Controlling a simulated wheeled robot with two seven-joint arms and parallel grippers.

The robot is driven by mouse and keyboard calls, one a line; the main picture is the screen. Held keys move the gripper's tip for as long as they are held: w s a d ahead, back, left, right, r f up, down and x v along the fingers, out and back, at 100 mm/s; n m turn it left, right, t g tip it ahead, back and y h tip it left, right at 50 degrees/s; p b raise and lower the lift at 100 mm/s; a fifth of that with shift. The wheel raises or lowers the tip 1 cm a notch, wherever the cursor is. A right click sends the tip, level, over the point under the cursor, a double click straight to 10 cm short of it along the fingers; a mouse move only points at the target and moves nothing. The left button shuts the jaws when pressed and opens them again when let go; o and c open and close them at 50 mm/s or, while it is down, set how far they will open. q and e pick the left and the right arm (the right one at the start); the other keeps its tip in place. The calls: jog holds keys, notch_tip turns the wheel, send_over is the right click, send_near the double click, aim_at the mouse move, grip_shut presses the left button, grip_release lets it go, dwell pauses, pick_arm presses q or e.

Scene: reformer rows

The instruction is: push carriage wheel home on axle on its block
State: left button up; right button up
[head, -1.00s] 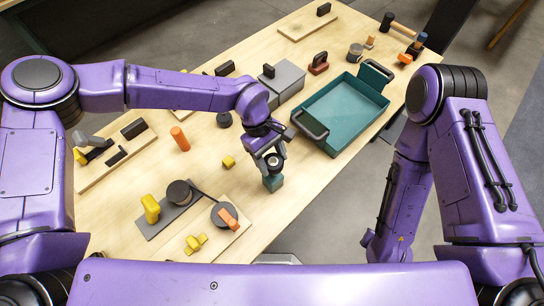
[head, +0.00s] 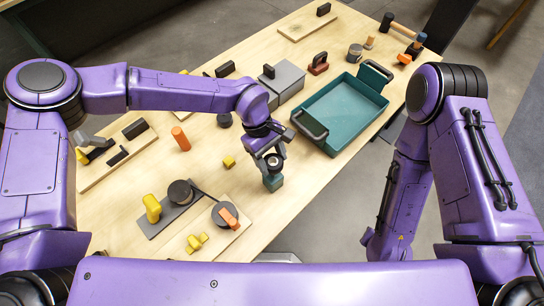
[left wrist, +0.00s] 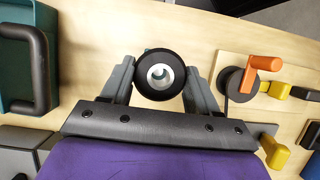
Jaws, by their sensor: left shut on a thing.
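The carriage wheel (left wrist: 143,72) is a black ring with a pale metal hub, seen end-on in the left wrist view. A bright round centre shows in its bore; I cannot tell how far the wheel sits on the axle. My left gripper (left wrist: 160,78) is shut on the wheel, one grey finger on each side. The axle is hidden by the wheel and gripper. My right gripper is out of view.
A teal tray (head: 318,150) with dark handles lies right of the gripper. A small yellow block (head: 229,162) lies to its left. Boards with a yellow lever (head: 152,208) and an orange-handled disc (head: 222,214) stand front left. A grey box (head: 288,78) is behind.

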aim_at(272, 169)
pick_arm(q)
jog(key=shift+f+b, duration=1.75)
jog(key=shift+f, duration=1.3)
jog(key=o, duration=1.2)
jog(key=shift+c, duration=0.2)
jog(key=b+v, duration=0.2)
jog(key=v, duration=0.8)
jog(key=shift+r+b, duration=0.25)
jog(key=shift+b, duration=0.05)
